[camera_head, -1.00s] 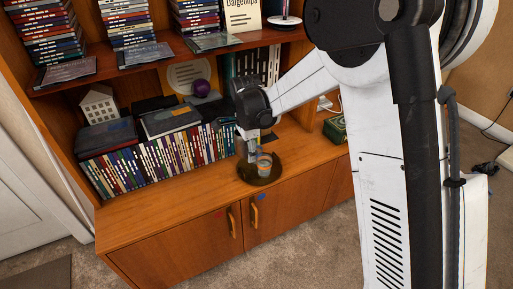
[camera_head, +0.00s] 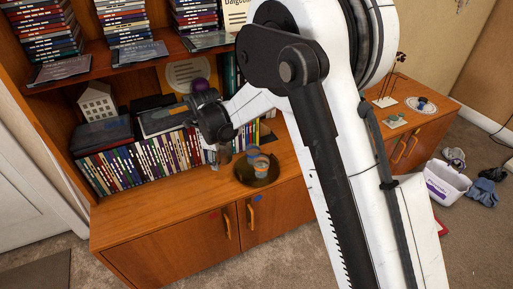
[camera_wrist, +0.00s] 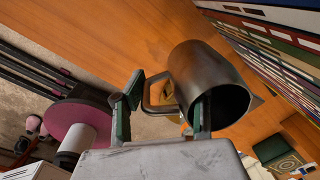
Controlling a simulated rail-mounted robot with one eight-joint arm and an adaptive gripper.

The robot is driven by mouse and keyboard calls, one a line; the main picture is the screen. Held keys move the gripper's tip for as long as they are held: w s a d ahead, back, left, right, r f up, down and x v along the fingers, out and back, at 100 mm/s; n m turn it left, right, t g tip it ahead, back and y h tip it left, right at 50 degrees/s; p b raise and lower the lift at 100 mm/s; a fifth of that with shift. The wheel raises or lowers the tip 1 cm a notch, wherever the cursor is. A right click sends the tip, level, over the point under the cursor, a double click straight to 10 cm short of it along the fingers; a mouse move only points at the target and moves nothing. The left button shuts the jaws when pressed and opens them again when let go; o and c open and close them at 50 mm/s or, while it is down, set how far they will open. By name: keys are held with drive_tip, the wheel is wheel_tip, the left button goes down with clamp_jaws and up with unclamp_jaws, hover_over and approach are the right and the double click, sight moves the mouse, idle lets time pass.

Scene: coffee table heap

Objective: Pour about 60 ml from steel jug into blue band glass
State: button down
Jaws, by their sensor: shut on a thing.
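The steel jug (camera_wrist: 205,78) is a grey metal cylinder with a loop handle (camera_wrist: 156,92). My gripper (camera_wrist: 163,108) is shut on the handle, between green-padded fingers. The jug's dark open mouth faces the lower right of the wrist view; its contents do not show. In the head view my gripper (camera_head: 216,158) is low over the cabinet top, left of a dark round tray. The jug (camera_head: 225,154) is small and partly hidden there. Two small cups or glasses with blue and orange colours, one in front (camera_head: 262,166) and one behind (camera_head: 252,151), stand at the tray; which has the blue band is unclear.
The dark round tray (camera_head: 250,182) lies near the cabinet's front edge. A row of books (camera_head: 140,163) stands behind and left of my gripper, under a shelf (camera_head: 120,74). The cabinet top (camera_head: 150,208) is bare at front left. My arm hides much of the right side.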

idle(0.4)
drive_tip(key=shift+w+d+f+g+y, duration=0.15)
drive_tip(key=shift+d+f+g+y, duration=0.25)
drive_tip(key=shift+y, duration=0.5)
drive_tip(key=shift+d+r+y, duration=0.15)
drive_tip(key=shift+d+y, duration=0.1)
drive_tip(key=shift+y, duration=0.05)
drive_tip(key=shift+w+d+r+y, duration=0.2)
drive_tip(key=shift+d+r+y, duration=0.2)
drive_tip(key=shift+y, duration=0.5)
drive_tip(key=shift+w+d+r+m+g+y+b, duration=0.15)
drive_tip(key=shift+d+r+g+y+b, duration=0.3)
drive_tip(key=shift+y, duration=0.8)
drive_tip(key=shift+w+d+r+m+g+y+b, duration=0.1)
drive_tip(key=shift+d+r+g+y+b, duration=0.3)
drive_tip(key=shift+y, duration=0.9)
drive_tip(key=shift+w+d+r+m+g+y+b, duration=0.2)
drive_tip(key=shift+d+r+y, duration=0.3)
drive_tip(key=shift+r+y, duration=0.55)
drive_tip(key=shift+d+r+g+y+b, duration=0.15)
drive_tip(key=shift+r+y+b, duration=0.05)
drive_tip(key=shift+y, duration=0.45)
drive_tip(key=shift+d+r+g+y+b, duration=0.1)
drive_tip(key=shift+r+y+b, duration=0.1)
drive_tip(key=shift+y, duration=0.45)
drive_tip(key=shift+d+r+y+b, duration=0.35)
drive_tip(key=shift+d+y+b, duration=0.25)
drive_tip(key=shift+b, duration=0.15)
